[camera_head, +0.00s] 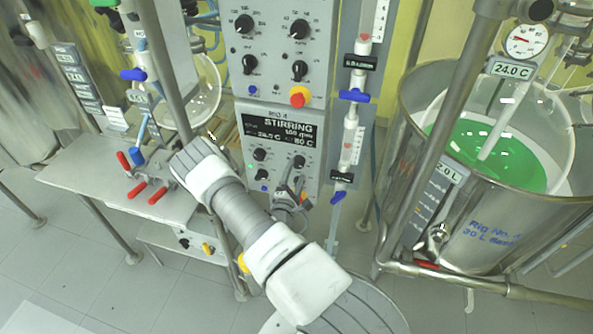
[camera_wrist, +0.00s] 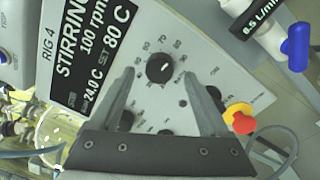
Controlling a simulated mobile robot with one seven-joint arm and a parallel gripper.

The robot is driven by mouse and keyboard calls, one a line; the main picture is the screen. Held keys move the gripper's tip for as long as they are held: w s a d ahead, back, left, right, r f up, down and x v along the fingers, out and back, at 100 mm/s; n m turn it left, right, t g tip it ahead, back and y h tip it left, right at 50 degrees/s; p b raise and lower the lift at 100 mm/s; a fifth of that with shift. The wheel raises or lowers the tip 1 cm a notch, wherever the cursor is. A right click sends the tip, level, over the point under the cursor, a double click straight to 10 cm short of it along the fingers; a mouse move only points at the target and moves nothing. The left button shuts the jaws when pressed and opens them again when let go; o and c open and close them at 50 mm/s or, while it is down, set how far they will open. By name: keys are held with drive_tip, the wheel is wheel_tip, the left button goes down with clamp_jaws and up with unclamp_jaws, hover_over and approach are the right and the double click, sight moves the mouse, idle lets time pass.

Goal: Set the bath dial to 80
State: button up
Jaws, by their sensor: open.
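A black round dial (camera_wrist: 160,68) with numbers around it sits on the RIG 4 panel in the wrist view. I take it for the bath dial; its pointer is too small to read surely. The panel's display (camera_wrist: 92,45) reads STIRRING, 100 rpm, 24.0 C and a set value of 80 C; it also shows in the head view (camera_head: 280,132). My gripper (camera_wrist: 158,77) is open and empty. Its fingertips lie on either side of the dial's lower edge, with gaps to it. In the head view my gripper (camera_head: 297,182) is at the panel's lower right.
A red-and-yellow stop button (camera_wrist: 240,119) is right of my gripper. A blue-handled valve (camera_wrist: 296,46) stands beside the panel. In the head view, a steel bath with green liquid (camera_head: 500,155) is at the right, and a metal table (camera_head: 85,175) is at the left.

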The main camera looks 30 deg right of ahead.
drive_tip(key=b+v, duration=0.1)
drive_tip(key=v, duration=1.4)
drive_tip(key=shift+s+a, duration=0.2)
drive_tip(key=shift+a, duration=0.05)
